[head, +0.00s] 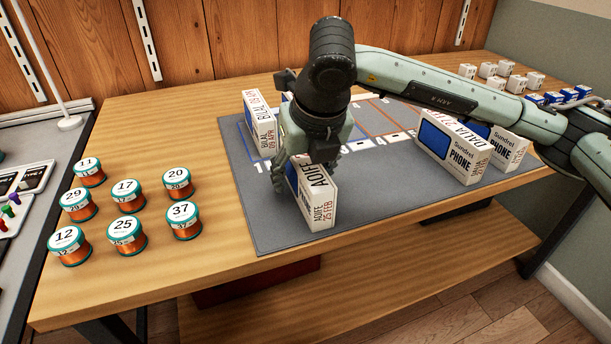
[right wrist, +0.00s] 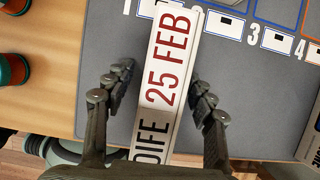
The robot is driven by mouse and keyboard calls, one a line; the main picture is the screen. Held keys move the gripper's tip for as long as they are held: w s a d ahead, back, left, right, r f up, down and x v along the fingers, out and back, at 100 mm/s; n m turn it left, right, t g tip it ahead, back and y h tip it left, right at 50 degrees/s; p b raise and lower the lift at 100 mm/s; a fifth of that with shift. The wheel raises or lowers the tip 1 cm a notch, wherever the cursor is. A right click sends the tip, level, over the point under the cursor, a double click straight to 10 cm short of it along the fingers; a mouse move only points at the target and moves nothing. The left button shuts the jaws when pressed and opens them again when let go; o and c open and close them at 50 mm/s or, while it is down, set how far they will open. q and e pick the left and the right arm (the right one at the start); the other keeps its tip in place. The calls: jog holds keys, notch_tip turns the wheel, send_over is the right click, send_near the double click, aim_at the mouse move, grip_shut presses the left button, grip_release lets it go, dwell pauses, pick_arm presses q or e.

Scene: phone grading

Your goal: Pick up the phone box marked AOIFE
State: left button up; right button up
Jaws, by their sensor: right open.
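The white phone box marked AOIFE, 25 FEB (head: 318,203) stands upright near the front left of the grey mat (head: 262,218). My right gripper (head: 300,178) is over it, pointing down, and hides part of it. In the right wrist view the top of the AOIFE box (right wrist: 168,75) lies between the two fingers of my right gripper (right wrist: 160,98). The fingers are open, one on each side, with a visible gap to the box on both sides. My left gripper is not in view.
The BILAL box (head: 258,122) stands just behind, and the DALIA box (head: 455,146) with another box stands to the right on the mat. Several numbered copper spools (head: 127,235) stand at left. Small white and blue boxes (head: 500,75) are at the back right. The mat's front middle is clear.

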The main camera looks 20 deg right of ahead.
grip_shut()
jog(key=shift+r, duration=0.15)
